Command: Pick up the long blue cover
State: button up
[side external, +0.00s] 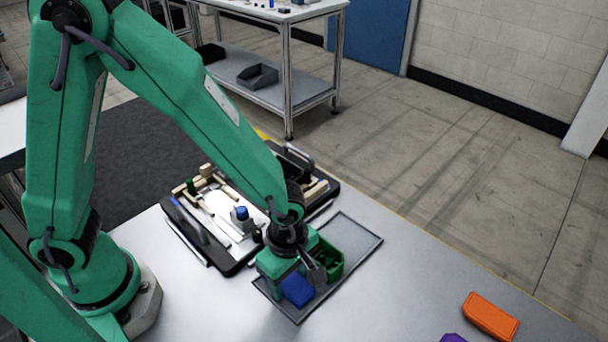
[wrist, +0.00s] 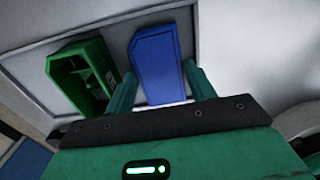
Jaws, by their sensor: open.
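The long blue cover (side external: 297,290) lies on a grey tray (side external: 352,243) on the table. In the wrist view the blue cover (wrist: 158,62) lies ahead of my gripper, its lower end between the two fingers. My gripper (side external: 300,280) is open and low over the tray; in the wrist view its fingers (wrist: 160,88) stand on either side of the cover. Whether they touch it cannot be told. A green open housing (side external: 330,258) stands beside the cover on the same tray; it also shows in the wrist view (wrist: 82,75), left of the left finger.
A black-edged pallet (side external: 225,262) with wooden pieces and a blue-topped part (side external: 242,214) is left of the tray. An orange piece (side external: 490,316) and a purple piece (side external: 452,338) lie at the right front. The table between them and the tray is clear.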

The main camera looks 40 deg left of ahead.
aim_at(290, 281)
jog(key=shift+c, duration=0.2)
jog(key=c, duration=0.6)
jog(key=shift+r, duration=0.65)
notch_tip(290, 281, up, 3)
jog(key=shift+f, duration=0.15)
jog(key=s+d+r, duration=0.1)
jog(key=s+r, duration=0.1)
jog(key=s, duration=0.1)
jog(key=s+d+r, duration=0.2)
jog(key=s, duration=0.2)
jog(key=s+d+r, duration=0.1)
jog(key=s+r, duration=0.2)
jog(key=shift+s+d, duration=0.2)
jog(key=shift+s, duration=0.2)
